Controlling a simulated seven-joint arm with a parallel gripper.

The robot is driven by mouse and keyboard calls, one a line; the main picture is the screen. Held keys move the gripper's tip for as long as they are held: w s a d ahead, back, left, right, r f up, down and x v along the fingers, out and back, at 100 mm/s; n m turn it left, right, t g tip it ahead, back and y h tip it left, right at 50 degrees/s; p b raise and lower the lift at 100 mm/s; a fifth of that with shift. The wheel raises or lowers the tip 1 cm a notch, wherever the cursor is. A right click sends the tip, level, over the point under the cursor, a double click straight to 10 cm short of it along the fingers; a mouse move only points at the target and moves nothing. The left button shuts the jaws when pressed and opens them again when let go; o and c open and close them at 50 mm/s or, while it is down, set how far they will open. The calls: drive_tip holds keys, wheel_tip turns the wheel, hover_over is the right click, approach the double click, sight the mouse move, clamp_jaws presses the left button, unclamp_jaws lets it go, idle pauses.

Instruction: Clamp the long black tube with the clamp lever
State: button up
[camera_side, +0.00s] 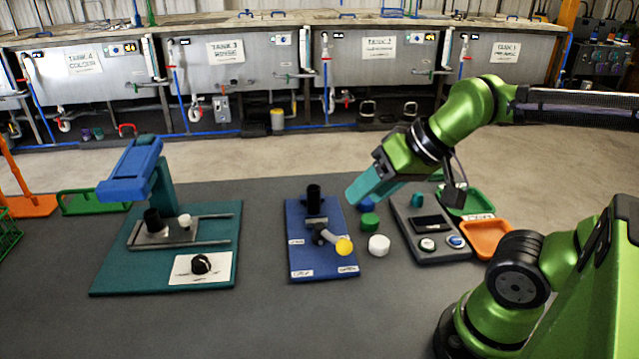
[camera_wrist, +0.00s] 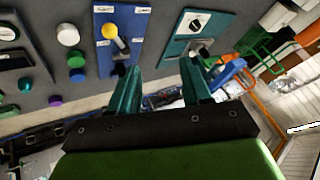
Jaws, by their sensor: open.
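A black tube (camera_side: 313,197) stands upright at the back of a blue board (camera_side: 308,267) in the side view. In front of it, the clamp lever (camera_side: 330,237) ends in a yellow knob (camera_side: 344,246) pointing to the front right. The knob also shows in the wrist view (camera_wrist: 110,31), on the blue board (camera_wrist: 132,22); the tube is hard to make out there beside a finger. My gripper (camera_side: 352,196) has teal fingers and is open and empty, raised to the right of the tube. Its parted fingers also show in the wrist view (camera_wrist: 160,66).
A teal board (camera_side: 120,282) at the left carries a blue-topped stand (camera_side: 133,170), a shorter black tube (camera_side: 153,220) and a dial (camera_side: 201,264). White (camera_side: 379,246), green (camera_side: 370,222) and blue pieces stand right of the blue board. A grey device (camera_side: 447,256) and trays lie further right.

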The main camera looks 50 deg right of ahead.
drive_tip(key=w+d+f+m+g, duration=0.1)
drive_tip(key=d, duration=0.2)
drive_tip(key=d+f+m+g, duration=0.1)
drive_tip(key=d+f+m, duration=0.1)
drive_tip(key=d, duration=0.1)
drive_tip(key=w+d+f+m+g, duration=0.1)
drive_tip(key=d+f+m, duration=0.1)
drive_tip(key=d, duration=0.1)
drive_tip(key=shift+w+f+h, duration=0.25)
drive_tip(key=shift+w+h, duration=0.1)
drive_tip(key=shift+h, duration=0.05)
clamp_jaws()
drive_tip(key=d+f+m+g+y, duration=0.1)
drive_tip(key=d+f+m+y, duration=0.4)
drive_tip(key=d+m, duration=0.7)
drive_tip(key=shift+w+f+m+y, duration=0.4)
drive_tip(key=shift+w+m+y, duration=0.1)
drive_tip(key=shift+y, duration=0.2)
